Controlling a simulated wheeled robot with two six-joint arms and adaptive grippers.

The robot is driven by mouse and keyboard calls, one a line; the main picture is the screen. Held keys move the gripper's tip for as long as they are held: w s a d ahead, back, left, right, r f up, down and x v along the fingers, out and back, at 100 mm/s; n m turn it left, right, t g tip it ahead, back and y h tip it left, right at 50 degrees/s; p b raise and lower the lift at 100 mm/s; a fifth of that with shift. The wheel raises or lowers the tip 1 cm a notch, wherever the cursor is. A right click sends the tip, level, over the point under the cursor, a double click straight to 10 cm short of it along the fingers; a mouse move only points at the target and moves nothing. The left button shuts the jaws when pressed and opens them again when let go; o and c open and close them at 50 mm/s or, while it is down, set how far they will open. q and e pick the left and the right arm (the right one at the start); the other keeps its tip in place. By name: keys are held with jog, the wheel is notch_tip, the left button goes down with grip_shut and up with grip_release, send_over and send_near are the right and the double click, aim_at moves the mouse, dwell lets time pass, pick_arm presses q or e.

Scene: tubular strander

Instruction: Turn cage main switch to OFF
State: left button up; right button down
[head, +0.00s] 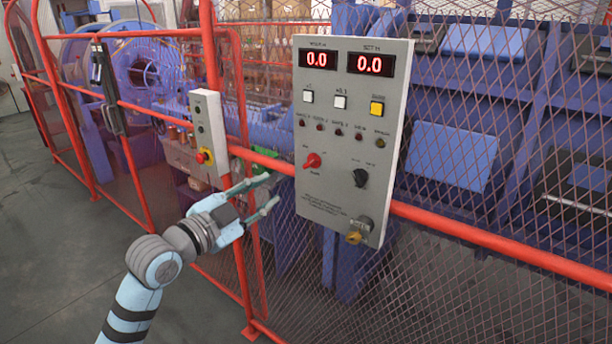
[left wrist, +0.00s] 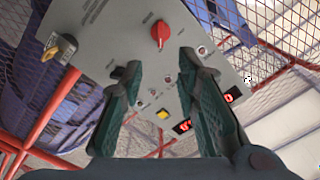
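A grey control panel (head: 345,195) hangs on the red rail of the mesh cage. A red rotary switch (head: 312,161) sits at its lower left, with labels too small to read surely. A black rotary knob (head: 361,177) is to its right. My left gripper (head: 272,190) is open and empty just left of the panel, below the red switch's level. In the left wrist view the red switch (left wrist: 160,33) shows beyond the gap between the open fingers (left wrist: 158,62), apart from them. The black knob is partly hidden by a finger there. My right gripper is not in view.
A key switch with a yellow tag (head: 356,236) sticks out at the panel's lower right. A smaller box (head: 207,135) with a red stop button (head: 205,156) stands to the left. A red rail (head: 480,238) and mesh close off the machine. Floor at left is clear.

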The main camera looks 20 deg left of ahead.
aim_at(310, 164)
pick_arm(q)
jog(key=x, duration=1.4)
jog(key=shift+w+d+r, duration=0.1)
jog(key=shift+d+r, duration=0.05)
jog(key=shift+d, duration=0.05)
grip_shut()
